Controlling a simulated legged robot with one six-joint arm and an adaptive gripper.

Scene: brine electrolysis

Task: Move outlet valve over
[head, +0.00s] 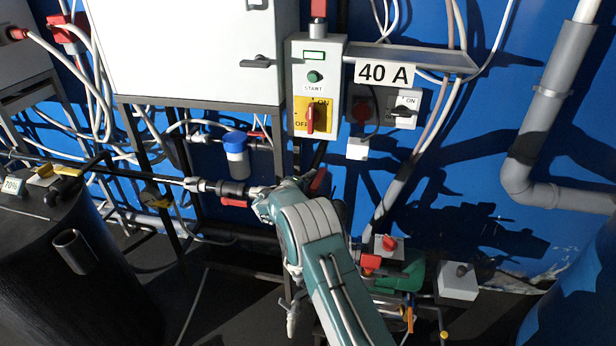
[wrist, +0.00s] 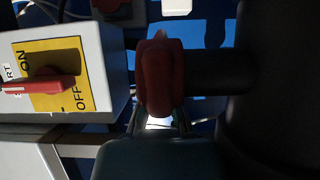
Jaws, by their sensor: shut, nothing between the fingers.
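The valve shows in the wrist view as a red, rounded handle (wrist: 155,78) on a dark pipe (wrist: 208,74). My gripper (wrist: 159,125) is just below the handle in that picture, its fingertips close to the handle's lower end. I cannot tell whether they touch. The fingers are shut with nothing held. In the head view, a red part (head: 319,183) shows beside my wrist, under the switch box, and looks like the same handle. There, my arm hides the fingers and most of the valve.
A grey switch box (head: 302,131) with a red rotary knob is close above my wrist. A white cabinet (head: 210,55) hangs to the left. A grey pipe (head: 545,125) runs down at the right. A dark tank (head: 75,265) stands at the left, and a green pump (head: 412,272) is low at the right.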

